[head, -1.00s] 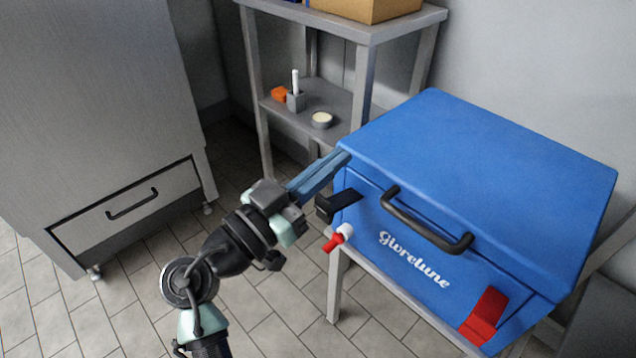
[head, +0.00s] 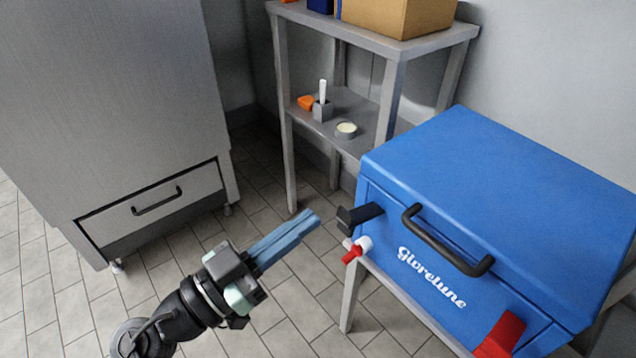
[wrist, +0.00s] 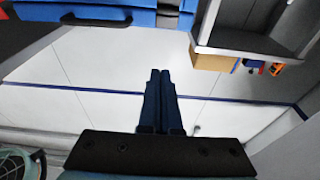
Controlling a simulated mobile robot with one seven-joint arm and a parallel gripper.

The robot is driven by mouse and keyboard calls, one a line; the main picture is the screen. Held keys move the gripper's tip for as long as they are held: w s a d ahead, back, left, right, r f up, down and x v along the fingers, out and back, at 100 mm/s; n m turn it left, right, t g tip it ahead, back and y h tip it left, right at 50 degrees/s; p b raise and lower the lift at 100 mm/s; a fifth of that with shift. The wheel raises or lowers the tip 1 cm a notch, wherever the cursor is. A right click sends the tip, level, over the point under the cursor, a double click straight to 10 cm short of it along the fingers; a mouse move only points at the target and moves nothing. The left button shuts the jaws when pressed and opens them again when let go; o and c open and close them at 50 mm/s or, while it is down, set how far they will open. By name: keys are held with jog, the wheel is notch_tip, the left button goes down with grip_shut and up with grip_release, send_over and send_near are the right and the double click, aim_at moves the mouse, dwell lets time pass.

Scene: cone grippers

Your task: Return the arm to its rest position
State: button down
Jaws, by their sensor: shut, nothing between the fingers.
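My gripper (head: 315,217) is in the lower middle of the head view, with its long blue fingers together and nothing between them. It points up and to the right, over the tiled floor, left of the blue cooler (head: 500,190) and apart from it. My arm comes in from the bottom edge, bent low. In the wrist view my gripper (wrist: 160,72) shows as two dark blue fingers side by side, touching.
The cooler has a black handle (head: 445,245), a black latch (head: 360,217) and a red and white tap (head: 356,250). A grey shelf (head: 375,30) with a cardboard box (head: 395,14) stands behind. A grey cabinet (head: 110,100) stands left. Floor between is clear.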

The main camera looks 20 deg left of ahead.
jog(key=w+d+r+n+t+y, duration=0.1)
jog(key=w+d+r+y, duration=0.15)
jog(key=r, duration=0.35)
jog(key=w+d+r+n+y+p, duration=0.1)
jog(key=w+d+r+y, duration=0.15)
jog(key=r, duration=0.25)
jog(key=w+d+r+n+t+y, duration=0.1)
jog(key=w+d+r, duration=0.15)
jog(key=r, duration=0.35)
jog(key=s+d+r+n+t+y, duration=0.1)
jog(key=s+d+r+t+y, duration=0.2)
jog(key=r, duration=0.5)
jog(key=s+r+n+t+y+p, duration=0.1)
jog(key=s+r+n+t, duration=0.15)
jog(key=s+r, duration=0.4)
jog(key=s+d+r+n+t+y, duration=0.1)
jog(key=s+d+r+t, duration=0.2)
jog(key=r, duration=0.7)
notch_tip(320, 180, up, 37)
jog(key=a+p, duration=0.2)
jog(key=p, duration=3.6)
jog(key=shift+r+y, duration=0.15)
jog(key=shift+y, duration=0.25)
jog(key=shift+w+t, duration=0.1)
jog(key=shift+t, duration=0.15)
